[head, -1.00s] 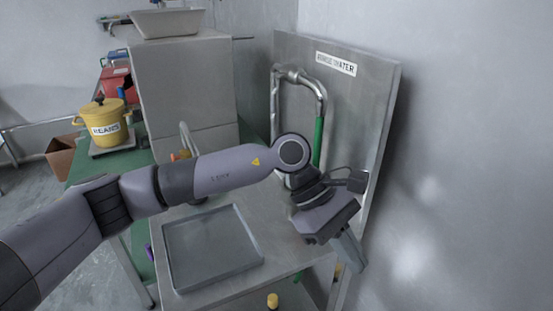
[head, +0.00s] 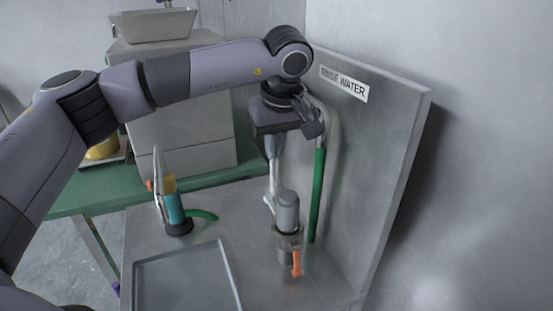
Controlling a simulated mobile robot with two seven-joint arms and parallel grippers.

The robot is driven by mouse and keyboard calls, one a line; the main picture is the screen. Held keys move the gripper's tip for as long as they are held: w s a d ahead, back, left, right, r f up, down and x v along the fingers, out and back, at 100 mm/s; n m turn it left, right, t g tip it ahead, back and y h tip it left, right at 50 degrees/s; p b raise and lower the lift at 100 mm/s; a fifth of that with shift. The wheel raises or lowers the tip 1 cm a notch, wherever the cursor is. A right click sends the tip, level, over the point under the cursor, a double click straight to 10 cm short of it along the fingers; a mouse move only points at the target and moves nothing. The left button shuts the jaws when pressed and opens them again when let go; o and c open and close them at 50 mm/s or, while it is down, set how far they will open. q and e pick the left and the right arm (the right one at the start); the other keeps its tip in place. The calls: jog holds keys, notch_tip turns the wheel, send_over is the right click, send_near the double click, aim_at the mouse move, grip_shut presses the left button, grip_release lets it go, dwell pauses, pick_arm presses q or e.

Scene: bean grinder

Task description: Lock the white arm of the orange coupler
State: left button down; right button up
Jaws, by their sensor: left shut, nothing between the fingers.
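A coupler (head: 173,205) with a teal body, an orange-yellow upper part and a dark base stands on the metal worktop, left of centre. A pale upright arm (head: 157,172) rises along its left side, and a short green hose leaves its right side. My left gripper (head: 272,155) hangs fingers down, shut and empty, in front of the backboard. It is right of this coupler and apart from it. My right gripper is not in view.
A grey cylindrical fitting (head: 288,215) with an orange lever (head: 297,262) stands below and right of my gripper. A green-sleeved pipe (head: 317,190) runs down the backboard (head: 385,150) marked RINSE WATER. A shallow metal tray (head: 140,285) lies in front.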

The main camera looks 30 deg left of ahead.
pick_arm(q)
jog(key=p, duration=0.1)
send_near(268, 197)
jog(key=x, duration=0.5)
jog(key=shift+a, duration=0.1)
jog(key=shift+f, duration=0.75)
jog(key=shift+w+a+f+g+h, duration=0.2)
jog(key=shift+w+f+g+h, duration=0.05)
jog(key=shift+f+g+h, duration=0.3)
jog(key=shift+w+f, duration=0.1)
jog(key=shift+f, duration=0.15)
jog(key=shift+a, duration=0.1)
jog(key=shift+r, duration=0.2)
jog(key=shift+r+p, duration=0.4)
jog(key=shift+r, duration=0.4)
